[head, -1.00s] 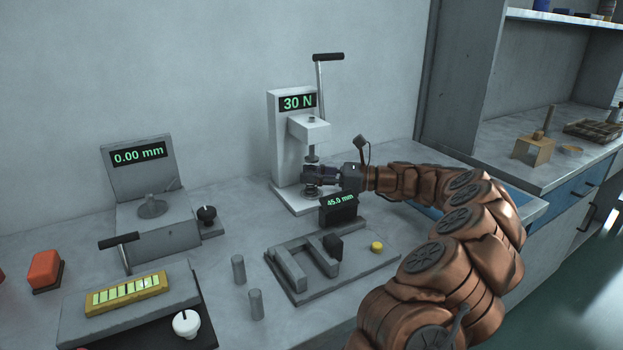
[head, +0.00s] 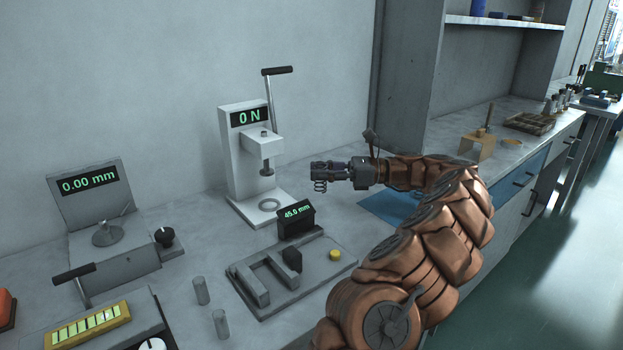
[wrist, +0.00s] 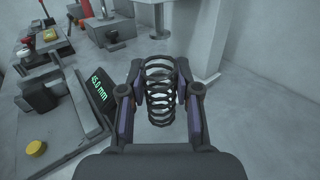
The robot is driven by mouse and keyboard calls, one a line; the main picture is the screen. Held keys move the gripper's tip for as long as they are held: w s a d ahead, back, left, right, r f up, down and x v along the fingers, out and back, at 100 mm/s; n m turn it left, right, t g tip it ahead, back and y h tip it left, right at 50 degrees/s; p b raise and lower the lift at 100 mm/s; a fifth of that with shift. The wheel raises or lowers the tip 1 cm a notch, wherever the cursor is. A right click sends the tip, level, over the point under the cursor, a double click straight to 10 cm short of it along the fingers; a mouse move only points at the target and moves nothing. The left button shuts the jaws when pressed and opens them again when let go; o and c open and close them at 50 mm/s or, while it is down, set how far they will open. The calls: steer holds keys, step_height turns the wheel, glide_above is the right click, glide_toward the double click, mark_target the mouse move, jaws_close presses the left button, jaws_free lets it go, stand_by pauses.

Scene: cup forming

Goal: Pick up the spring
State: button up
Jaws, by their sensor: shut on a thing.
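A dark coil spring (wrist: 159,88) stands between the two fingers of my gripper (wrist: 159,92) in the wrist view, with a finger against each side. In the head view my gripper (head: 320,172) is shut on the spring (head: 320,186), whose lower coils hang below the fingers. The spring is in the air, to the right of the white force press (head: 238,160) and clear of its base. The press display reads 0 N, and its base plate with a ring (head: 269,205) is bare.
A measuring fixture (head: 262,290) with a 45.0 mm display (head: 297,217) and a yellow button (head: 335,255) stands in front of the press. Two grey pins (head: 201,290) stand left of it. A blue mat (head: 392,206) lies partly behind my arm.

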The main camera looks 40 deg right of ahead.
mark_target(321, 164)
step_height(321, 164, up, 10)
steer(key=shift+r+p, duration=0.25)
steer(key=shift+p, duration=0.8)
